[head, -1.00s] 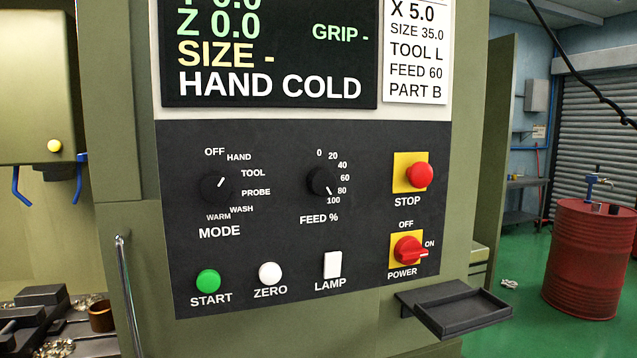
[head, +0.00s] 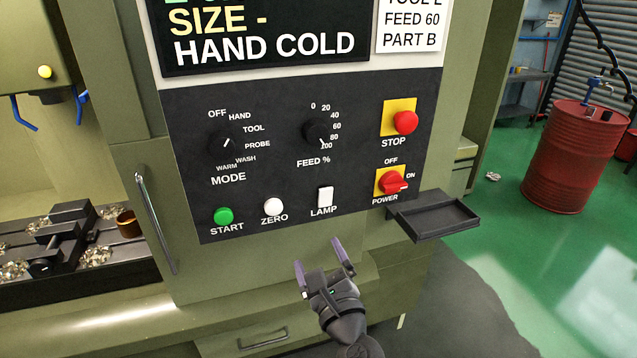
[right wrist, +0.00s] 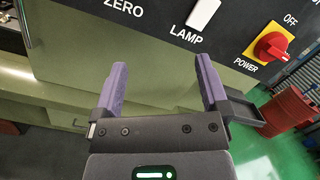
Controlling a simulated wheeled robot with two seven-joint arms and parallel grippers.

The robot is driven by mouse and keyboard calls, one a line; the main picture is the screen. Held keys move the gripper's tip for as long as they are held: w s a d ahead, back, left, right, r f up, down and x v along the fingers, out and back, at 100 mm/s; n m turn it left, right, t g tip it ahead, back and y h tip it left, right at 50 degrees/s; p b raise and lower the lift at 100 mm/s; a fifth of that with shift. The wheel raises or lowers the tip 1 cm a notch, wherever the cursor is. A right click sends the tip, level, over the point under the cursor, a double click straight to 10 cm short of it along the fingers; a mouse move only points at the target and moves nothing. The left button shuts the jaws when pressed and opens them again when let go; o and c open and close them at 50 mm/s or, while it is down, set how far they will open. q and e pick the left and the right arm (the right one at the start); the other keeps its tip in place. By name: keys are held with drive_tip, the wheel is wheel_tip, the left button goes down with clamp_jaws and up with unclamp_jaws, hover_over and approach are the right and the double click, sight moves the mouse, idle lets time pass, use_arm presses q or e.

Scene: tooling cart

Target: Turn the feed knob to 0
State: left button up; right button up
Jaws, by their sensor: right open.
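The feed knob (head: 316,132) is a black round dial on the dark control panel (head: 290,178). Its white pointer line slants down and right toward the 100 mark. My right gripper (head: 318,254) is below the panel, under the LAMP switch, apart from the knob. Its two purple fingers are spread with nothing between them; they also show in the right wrist view (right wrist: 160,68). The feed knob is outside the right wrist view. My left gripper is not in view.
The mode knob (head: 224,143) is left of the feed knob. The STOP button (head: 405,122) and red power switch (head: 392,182) are right. START (head: 223,215), ZERO (head: 273,207) and LAMP (head: 325,196) line the bottom. A black tray (head: 438,218) juts out at right.

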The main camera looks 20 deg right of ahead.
sight(318, 138)
wheel_tip(318, 138, up, 14)
drive_tip(key=d+m+t+h+p, duration=0.2)
drive_tip(key=m+t, duration=0.1)
drive_tip(key=m, duration=0.5)
drive_tip(key=x, duration=0.9)
drive_tip(key=shift+w+a+r, duration=0.1)
drive_tip(key=shift+w+r, duration=0.05)
drive_tip(key=shift+w, duration=0.05)
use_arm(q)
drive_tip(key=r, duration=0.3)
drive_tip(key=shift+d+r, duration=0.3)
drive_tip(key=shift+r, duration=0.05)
use_arm(e)
drive_tip(key=shift+c, duration=0.2)
drive_tip(key=c, duration=1.2)
drive_tip(key=shift+c, duration=0.2)
